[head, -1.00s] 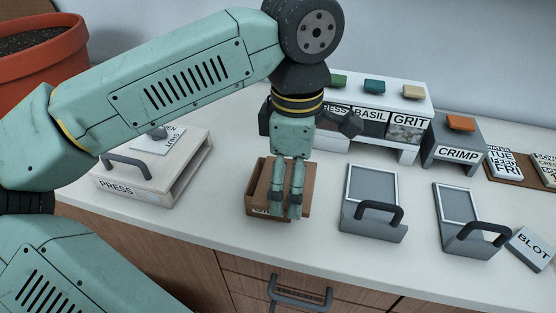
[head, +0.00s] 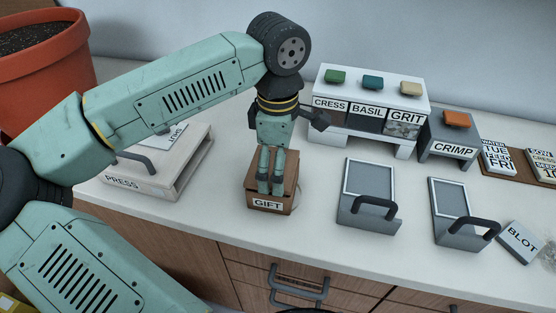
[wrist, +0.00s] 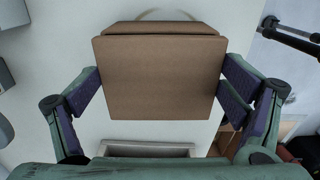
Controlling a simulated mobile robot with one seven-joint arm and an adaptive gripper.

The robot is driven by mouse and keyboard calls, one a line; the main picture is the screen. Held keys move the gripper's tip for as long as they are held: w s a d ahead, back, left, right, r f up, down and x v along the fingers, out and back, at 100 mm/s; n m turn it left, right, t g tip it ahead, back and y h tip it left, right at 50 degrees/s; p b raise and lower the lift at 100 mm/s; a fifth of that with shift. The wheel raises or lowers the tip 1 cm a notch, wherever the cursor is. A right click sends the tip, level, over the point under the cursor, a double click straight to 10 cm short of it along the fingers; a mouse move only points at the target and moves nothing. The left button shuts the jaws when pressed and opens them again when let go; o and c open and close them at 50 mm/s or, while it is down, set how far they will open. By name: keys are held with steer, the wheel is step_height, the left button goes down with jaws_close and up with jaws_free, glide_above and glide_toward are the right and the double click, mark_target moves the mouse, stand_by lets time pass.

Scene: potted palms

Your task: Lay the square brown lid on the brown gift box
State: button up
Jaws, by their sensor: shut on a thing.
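The brown gift box (head: 259,208) stands near the counter's front edge in the head view, its GIFT label facing front. My gripper (head: 270,190) points down over it. The square brown lid (wrist: 160,78) fills the middle of the wrist view, flat, with my gripper (wrist: 161,90) shut on its two sides. A further brown edge shows just past the lid's far side in the wrist view. In the head view the lid (head: 291,170) is over the box top, partly hidden by my fingers. I cannot tell whether it rests on the rim.
The PRESS box (head: 150,185) stands left, and two grey handled plates (head: 367,210) lie to the right. Behind are the white rack (head: 370,90) with CRESS, BASIL and GRIT bins, and the CRIMP block (head: 450,145). A terracotta pot (head: 50,60) stands far left.

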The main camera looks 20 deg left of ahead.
steer(key=shift+f+b, duration=0.35)
steer(key=shift+b, duration=0.1)
steer(key=o, duration=0.8)
steer(key=shift+r, duration=0.15)
steer(key=shift+r+p, duration=0.5)
steer(key=shift+p, duration=0.15)
step_height(320, 180, up, 12)
steer(key=shift+f+b, duration=0.25)
steer(key=shift+b, duration=0.5)
